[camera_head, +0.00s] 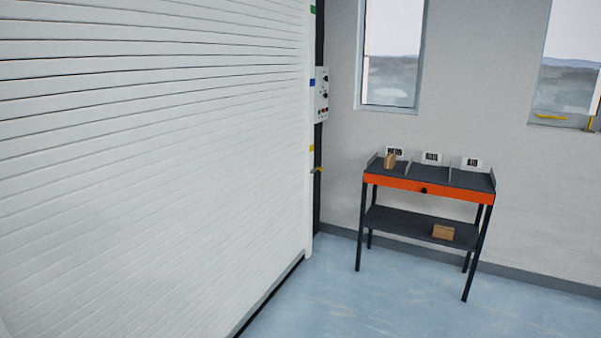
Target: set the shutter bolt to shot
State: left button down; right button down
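A large white slatted roller shutter (150,150) fills the left half of the head view, its lower edge down at the floor. A small brass-coloured bolt or handle (318,169) sits low on the dark post at the shutter's right edge, just below a yellow tag (311,148). It is too small to tell whether the bolt is shot or drawn. Neither of my grippers shows in this view.
A grey control box (322,95) with knobs is on the post above the bolt. A dark table with an orange front (425,188) stands right of it, holding labelled bays and a brown block (390,160). Another brown box (443,232) lies on its lower shelf. The blue floor (335,300) in front is clear.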

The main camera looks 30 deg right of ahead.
aim_at(314, 170)
jog(key=i+l+z, duration=0.25)
jog(key=z, duration=0.15)
jog(key=i+z, duration=0.85)
jog(key=i+j+z, duration=0.1)
jog(key=i+z, duration=0.3)
jog(key=i, duration=0.65)
jog(key=i+l+u, duration=0.15)
jog(key=i, duration=0.45)
jog(key=i+l, duration=0.1)
jog(key=i, duration=0.55)
jog(key=j+u, duration=0.05)
